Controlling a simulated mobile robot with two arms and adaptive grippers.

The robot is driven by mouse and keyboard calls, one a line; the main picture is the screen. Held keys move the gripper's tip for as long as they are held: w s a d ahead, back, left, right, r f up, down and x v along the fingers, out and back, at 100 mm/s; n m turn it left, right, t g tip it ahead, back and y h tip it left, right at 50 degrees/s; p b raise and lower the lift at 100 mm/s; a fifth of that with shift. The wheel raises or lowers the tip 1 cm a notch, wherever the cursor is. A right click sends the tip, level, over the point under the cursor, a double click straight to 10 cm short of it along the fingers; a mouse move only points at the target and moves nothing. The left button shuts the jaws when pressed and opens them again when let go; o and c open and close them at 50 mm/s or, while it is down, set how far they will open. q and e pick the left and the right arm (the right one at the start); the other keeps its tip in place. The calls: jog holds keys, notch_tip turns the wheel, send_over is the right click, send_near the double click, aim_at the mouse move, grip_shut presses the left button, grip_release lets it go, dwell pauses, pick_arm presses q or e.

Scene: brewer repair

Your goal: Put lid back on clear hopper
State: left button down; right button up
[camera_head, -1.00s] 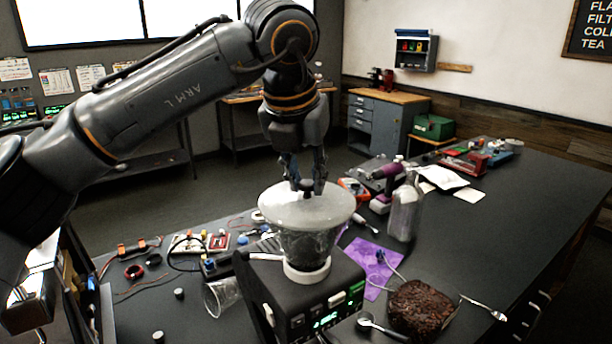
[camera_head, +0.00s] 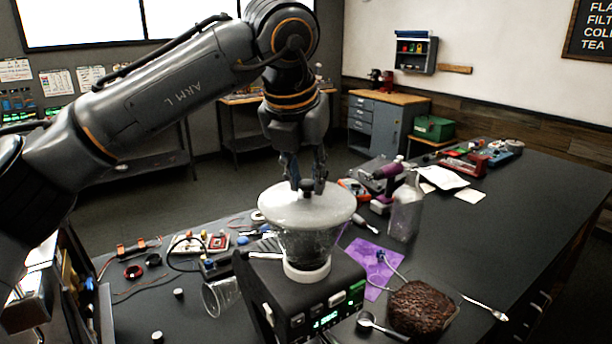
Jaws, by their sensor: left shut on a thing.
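The pale round lid (camera_head: 283,206) lies across the top of the clear hopper (camera_head: 308,246), looking about level. The hopper stands upright in a white collar on the black brewer (camera_head: 318,305). My left gripper (camera_head: 307,184) points straight down above the lid and is shut on its dark knob. The lid looks to rest on the hopper's rim, but its underside is hidden, so I cannot tell whether it is fully seated. My right gripper is not in view.
A clear cup (camera_head: 221,296) lies on its side left of the brewer. A bowl of dark grounds (camera_head: 421,308), a purple cloth (camera_head: 372,262) and a clear bottle (camera_head: 405,212) are at the right. Small parts litter the table's left.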

pick_arm(q)
jog(key=c, duration=0.6)
grip_release()
jog(key=shift+o, duration=0.2)
jog(key=shift+r, duration=0.1)
jog(key=shift+r+p, duration=2.45)
jog(key=shift+r, duration=0.95)
grip_shut()
